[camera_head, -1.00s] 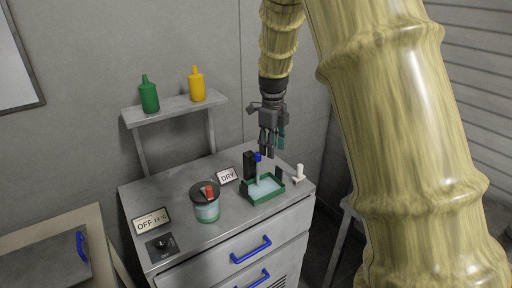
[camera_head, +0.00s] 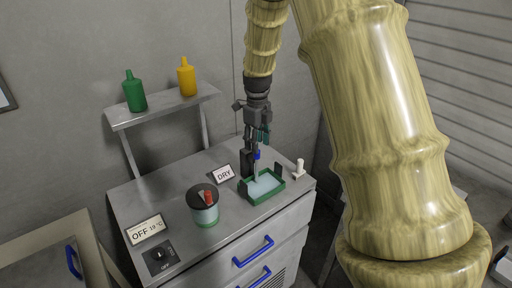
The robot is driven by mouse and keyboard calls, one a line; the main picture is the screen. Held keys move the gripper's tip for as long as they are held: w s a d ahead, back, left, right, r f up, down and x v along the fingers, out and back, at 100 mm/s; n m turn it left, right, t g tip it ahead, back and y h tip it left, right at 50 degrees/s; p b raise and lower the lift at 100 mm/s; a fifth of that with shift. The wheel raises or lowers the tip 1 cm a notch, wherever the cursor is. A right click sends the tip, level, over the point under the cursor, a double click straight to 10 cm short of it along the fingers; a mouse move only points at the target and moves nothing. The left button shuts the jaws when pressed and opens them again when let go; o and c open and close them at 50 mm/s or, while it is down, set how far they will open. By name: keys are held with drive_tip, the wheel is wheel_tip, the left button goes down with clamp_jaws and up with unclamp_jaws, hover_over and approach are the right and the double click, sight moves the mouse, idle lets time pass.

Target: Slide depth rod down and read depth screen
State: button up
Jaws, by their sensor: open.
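A green tray (camera_head: 262,197) with a pale blue surface inside sits on the grey cabinet top. A dark upright block (camera_head: 245,164) stands at its back left corner, with a small blue piece (camera_head: 257,155) beside it; this looks like the depth rod, but its full shape is partly hidden. A small white screen reading "DRY" (camera_head: 223,174) stands to the left of the tray. My gripper (camera_head: 257,144) points down, open, just above the blue piece, its fingers overlapping the dark block in the picture. I cannot tell whether they touch.
A white handled piece (camera_head: 299,168) is at the right. A shelf (camera_head: 160,107) holds green and yellow bottles.

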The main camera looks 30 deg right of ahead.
sight(257, 167)
drive_tip(key=shift+a+f+p, duration=0.1)
drive_tip(key=shift+f+p, duration=0.3)
drive_tip(key=shift+f, duration=1.5)
drive_tip(key=shift+s, duration=0.1)
clamp_jaws()
